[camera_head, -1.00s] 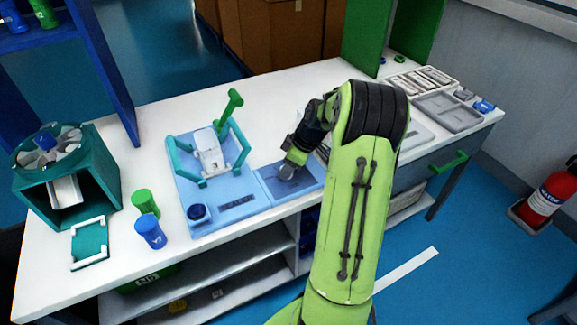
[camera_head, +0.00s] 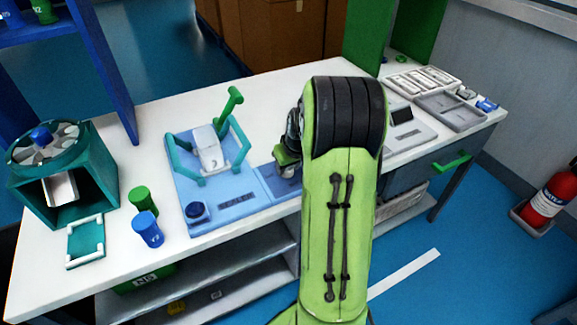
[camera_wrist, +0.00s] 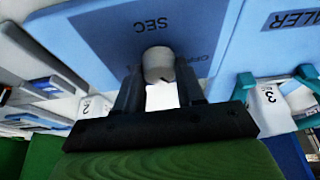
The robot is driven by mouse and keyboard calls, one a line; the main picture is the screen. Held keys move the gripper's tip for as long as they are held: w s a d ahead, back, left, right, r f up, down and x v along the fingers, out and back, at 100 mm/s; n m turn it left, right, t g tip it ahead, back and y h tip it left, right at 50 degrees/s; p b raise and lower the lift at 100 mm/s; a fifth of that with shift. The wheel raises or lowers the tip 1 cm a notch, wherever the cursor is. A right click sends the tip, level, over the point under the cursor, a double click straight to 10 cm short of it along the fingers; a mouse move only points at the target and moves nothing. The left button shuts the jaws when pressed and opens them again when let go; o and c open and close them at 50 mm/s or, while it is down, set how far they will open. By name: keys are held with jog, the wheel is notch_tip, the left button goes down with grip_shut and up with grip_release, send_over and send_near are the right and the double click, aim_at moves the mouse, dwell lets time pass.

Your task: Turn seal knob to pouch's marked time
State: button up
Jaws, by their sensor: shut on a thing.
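My gripper (camera_wrist: 158,82) is shut on the grey round knob (camera_wrist: 157,63) on a blue panel marked SEC in the wrist view. That view is turned over, and the marks round the knob are mostly hidden by the fingers. In the head view my gripper (camera_head: 288,170) reaches the small blue panel (camera_head: 268,182) beside the sealer, and the knob is hidden there. The sealer (camera_head: 182,180) has a light blue base with teal arms and a white piece, possibly the pouch (camera_head: 209,150). In the wrist view a white piece marked 3 (camera_wrist: 268,98) lies by the teal parts.
A blue cup (camera_head: 147,232) and green cup (camera_head: 142,200) stand left of the sealer, near a teal fan box (camera_head: 110,165). Grey trays (camera_head: 448,112) and a device with a dark screen (camera_head: 405,135) are at the right. A white piece marked 2 (camera_wrist: 95,106) shows in the wrist view.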

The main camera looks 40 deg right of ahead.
jog(key=m+h, duration=0.1)
jog(key=m, duration=0.1)
jog(key=m+g, duration=0.1)
jog(key=m, duration=0.2)
jog(key=shift+w+a+h, duration=0.1)
jog(key=shift+a+h, duration=0.05)
jog(key=shift+h, duration=0.25)
jog(key=m+g, duration=0.1)
jog(key=m, duration=0.2)
jog(key=m+g+h, duration=0.1)
jog(key=m, duration=0.2)
jog(key=shift+w, duration=0.1)
jog(key=m+g, duration=0.1)
jog(key=m, duration=0.1)
jog(key=m+g+p, duration=0.1)
jog(key=m, duration=0.2)
jog(key=shift+w+a, duration=0.1)
jog(key=shift+w, duration=0.05)
jog(key=shift+w+m+g+p, duration=0.1)
jog(key=shift+m+g+p, duration=0.6)
jog(key=shift+m, duration=1.7)
jog(key=o, duration=1)
